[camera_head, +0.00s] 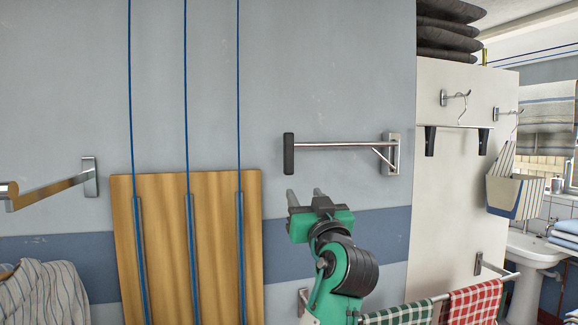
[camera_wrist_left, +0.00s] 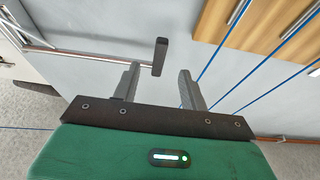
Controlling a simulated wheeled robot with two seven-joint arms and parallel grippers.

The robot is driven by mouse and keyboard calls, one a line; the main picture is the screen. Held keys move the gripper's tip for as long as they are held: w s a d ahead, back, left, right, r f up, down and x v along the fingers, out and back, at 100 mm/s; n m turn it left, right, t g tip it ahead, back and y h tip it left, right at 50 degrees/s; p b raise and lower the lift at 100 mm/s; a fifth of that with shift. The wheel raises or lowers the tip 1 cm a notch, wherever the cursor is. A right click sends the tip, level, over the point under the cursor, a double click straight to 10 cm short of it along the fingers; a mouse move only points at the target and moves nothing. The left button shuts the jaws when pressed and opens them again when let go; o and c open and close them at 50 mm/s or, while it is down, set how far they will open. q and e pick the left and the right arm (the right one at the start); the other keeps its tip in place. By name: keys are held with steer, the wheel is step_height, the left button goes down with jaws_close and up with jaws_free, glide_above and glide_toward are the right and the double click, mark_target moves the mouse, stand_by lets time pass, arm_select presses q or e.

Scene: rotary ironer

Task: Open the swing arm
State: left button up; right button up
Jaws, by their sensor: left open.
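A metal swing arm (camera_head: 340,145) with a black end cap (camera_head: 289,153) lies along the grey wall, held by a wall bracket (camera_head: 391,152) at its right end. My left gripper (camera_head: 305,195) is open and empty, below the bar and near its capped end. In the left wrist view, the bar (camera_wrist_left: 95,61) comes in from the left and its black cap (camera_wrist_left: 160,57) shows beyond and between the open fingertips (camera_wrist_left: 160,77). No contact shows. My right gripper is out of view.
A wooden board (camera_head: 165,240) with blue cords stands left of my gripper. Another metal bar (camera_head: 50,191) juts from the wall at far left. A rail with checked towels (camera_head: 470,303) lies low right. A striped cloth (camera_head: 45,290) is at lower left.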

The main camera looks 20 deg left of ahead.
mark_target(290, 157)
arm_select(q)
steer(key=shift+y, duration=0.3)
steer(key=r+p+x, duration=0.1)
steer(key=p+x, duration=0.1)
steer(key=x, duration=0.2)
steer(key=p+x, duration=0.3)
steer(key=x, duration=0.1)
steer(key=s+r+p+x, duration=0.1)
steer(key=p+x, duration=0.1)
steer(key=x, duration=0.2)
steer(key=shift+w+d+r+p, duration=0.15)
steer(key=shift+w+r+p, duration=0.15)
steer(key=shift+r, duration=0.2)
steer(key=shift+w+a+r+p, duration=0.15)
steer(key=shift+w+a+p, duration=0.25)
steer(key=shift+w, duration=0.15)
jaws_close()
